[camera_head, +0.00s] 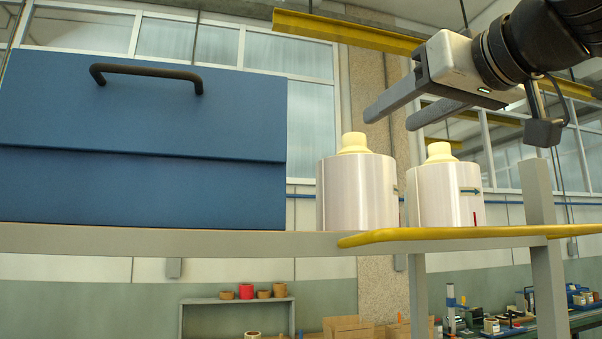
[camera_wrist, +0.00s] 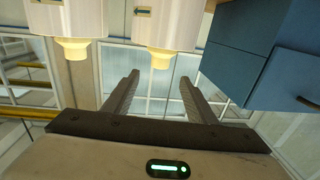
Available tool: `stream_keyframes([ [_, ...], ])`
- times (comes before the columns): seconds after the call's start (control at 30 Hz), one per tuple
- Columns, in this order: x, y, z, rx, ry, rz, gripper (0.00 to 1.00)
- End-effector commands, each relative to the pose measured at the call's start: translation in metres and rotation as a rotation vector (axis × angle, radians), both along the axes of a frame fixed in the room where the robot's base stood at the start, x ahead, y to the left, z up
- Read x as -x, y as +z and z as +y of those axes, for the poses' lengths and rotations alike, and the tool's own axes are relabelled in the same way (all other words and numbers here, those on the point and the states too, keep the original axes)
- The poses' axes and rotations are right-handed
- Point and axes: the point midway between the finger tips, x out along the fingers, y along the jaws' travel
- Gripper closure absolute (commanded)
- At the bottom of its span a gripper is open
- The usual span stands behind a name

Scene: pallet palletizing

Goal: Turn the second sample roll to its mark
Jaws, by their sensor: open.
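Two white sample rolls with cream knobs stand upright on the shelf: the left roll (camera_head: 356,195) beside the blue cabinet and the right roll (camera_head: 440,198). Which one counts as second is not shown. The right roll bears a teal arrow (camera_head: 470,190) pointing right; a short red mark (camera_head: 474,218) shows low, slightly right of the arrow. The left roll's arrow is partly cut off at its right edge. My gripper (camera_head: 391,120) is open and empty, above the rolls and apart from them. In the wrist view (camera_wrist: 160,76) both rolls hang inverted, the left one (camera_wrist: 165,22) nearly in line with the fingers.
The blue cabinet (camera_head: 140,130) with a dark handle (camera_head: 146,72) stands close left of the rolls. The shelf (camera_head: 170,240) has a yellow front edge (camera_head: 440,236) at the right. An upright post (camera_head: 545,240) stands right of the rolls.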

Motion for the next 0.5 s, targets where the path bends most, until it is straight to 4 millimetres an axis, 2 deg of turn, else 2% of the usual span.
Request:
stream_keyframes([
  [0.03, -0.013, 0.000, 0.004, 0.001, 0.000, 0.003, 0.48],
  [0.3, -0.070, 0.000, 0.022, 0.002, 0.001, 0.004, 0.48],
  [0.5, -0.104, 0.001, 0.032, 0.001, 0.001, 0.002, 0.48],
])
